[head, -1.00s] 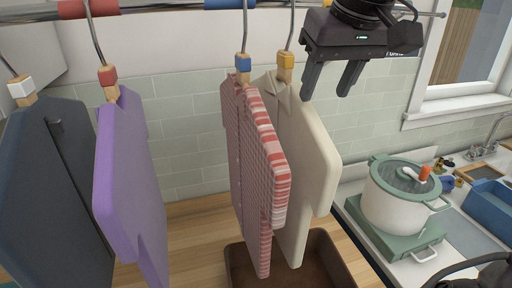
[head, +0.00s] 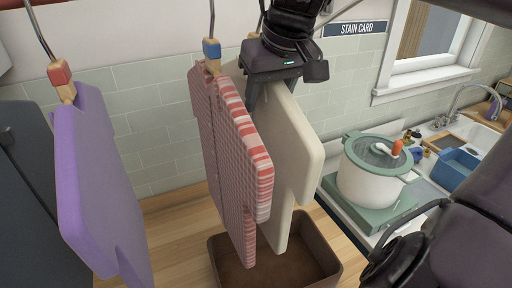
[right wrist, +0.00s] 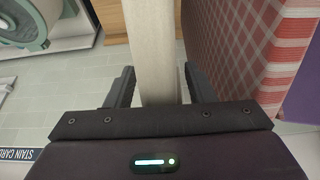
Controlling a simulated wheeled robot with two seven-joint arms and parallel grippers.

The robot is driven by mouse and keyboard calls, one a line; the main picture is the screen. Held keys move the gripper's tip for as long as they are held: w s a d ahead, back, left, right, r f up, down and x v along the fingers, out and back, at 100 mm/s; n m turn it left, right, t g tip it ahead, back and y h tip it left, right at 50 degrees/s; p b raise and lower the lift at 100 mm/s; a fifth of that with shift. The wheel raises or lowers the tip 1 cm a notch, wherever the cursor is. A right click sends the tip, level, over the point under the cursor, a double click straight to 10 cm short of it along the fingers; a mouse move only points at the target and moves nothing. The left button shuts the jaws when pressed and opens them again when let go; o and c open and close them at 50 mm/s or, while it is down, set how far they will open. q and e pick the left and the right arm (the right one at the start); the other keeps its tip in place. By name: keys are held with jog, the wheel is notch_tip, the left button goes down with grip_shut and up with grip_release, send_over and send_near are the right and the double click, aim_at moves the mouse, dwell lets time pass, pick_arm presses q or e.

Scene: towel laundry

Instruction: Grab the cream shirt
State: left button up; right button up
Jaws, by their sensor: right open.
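The cream shirt (head: 287,150) hangs from the rail, just right of the red checked shirt (head: 237,150) in the head view. My right gripper (head: 268,100) is at the top of the cream shirt. In the right wrist view the cream shirt (right wrist: 152,50) runs edge-on between the two open fingers of my right gripper (right wrist: 158,88), with a gap visible on both sides. The checked shirt (right wrist: 250,45) is just beyond the right finger. My left gripper is not in view.
A brown bin (head: 327,262) stands below the cream shirt on the wooden counter (head: 172,225). A white pot (head: 372,180) on a green stove is at the right.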

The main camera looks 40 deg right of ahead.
jog(key=shift+s+f, duration=0.1)
jog(key=shift+s, duration=0.05)
grip_shut()
dwell(0.5)
